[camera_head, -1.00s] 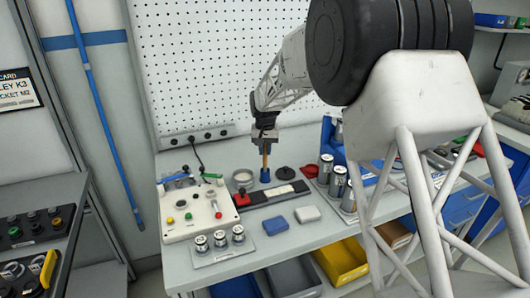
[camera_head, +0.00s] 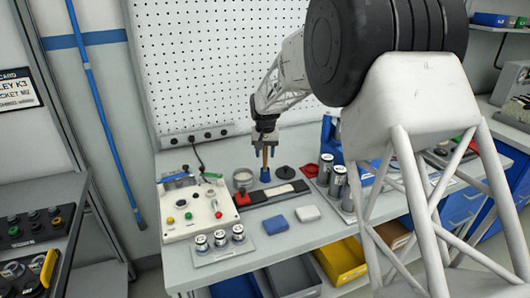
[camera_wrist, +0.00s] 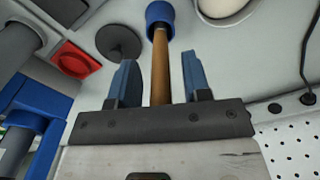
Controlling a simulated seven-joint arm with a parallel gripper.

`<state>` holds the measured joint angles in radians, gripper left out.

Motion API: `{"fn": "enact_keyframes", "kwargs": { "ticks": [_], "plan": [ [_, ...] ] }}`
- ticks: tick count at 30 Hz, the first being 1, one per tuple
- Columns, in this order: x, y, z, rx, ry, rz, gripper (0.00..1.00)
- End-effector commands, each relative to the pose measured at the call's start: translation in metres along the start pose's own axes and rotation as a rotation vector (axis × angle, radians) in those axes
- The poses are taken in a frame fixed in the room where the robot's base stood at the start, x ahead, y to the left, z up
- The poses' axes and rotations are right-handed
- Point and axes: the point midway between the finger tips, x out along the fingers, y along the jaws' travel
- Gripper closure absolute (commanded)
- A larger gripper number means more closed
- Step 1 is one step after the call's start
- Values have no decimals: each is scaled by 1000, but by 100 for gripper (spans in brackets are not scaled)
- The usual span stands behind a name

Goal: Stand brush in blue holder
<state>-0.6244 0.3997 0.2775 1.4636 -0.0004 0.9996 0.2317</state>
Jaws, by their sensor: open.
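The brush shows as a wooden handle (camera_wrist: 160,65) standing in the blue holder (camera_wrist: 159,14) in the wrist view. In the head view the handle (camera_head: 265,157) rises upright from the blue holder (camera_head: 265,175) on the bench. My gripper (camera_wrist: 160,85) is open, with one finger on each side of the handle and a gap visible on both sides. In the head view my gripper (camera_head: 265,142) is above the holder, around the handle's upper part. The brush's lower end is hidden inside the holder.
A round metal dish (camera_head: 242,180) stands left of the holder and a dark disc (camera_head: 285,172) right. A control box (camera_head: 197,211) is at left. Blue (camera_head: 275,225) and white (camera_head: 307,213) blocks lie in front. Cans (camera_head: 326,170) stand at right.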

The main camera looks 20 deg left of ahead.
Motion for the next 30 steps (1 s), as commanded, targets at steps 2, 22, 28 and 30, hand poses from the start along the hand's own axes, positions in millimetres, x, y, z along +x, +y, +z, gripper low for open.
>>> {"fn": "enact_keyframes", "kwargs": {
  "ticks": [2, 22, 28, 30],
  "plan": [
    [0, 0, 0, 0, 0, 0, 56],
    [-72, 0, 0, 0, 2, -1, 56],
    [-100, 0, 0, 0, 2, 0, 56],
    [-108, 0, 0, 0, 0, 0, 56]
  ]
}}
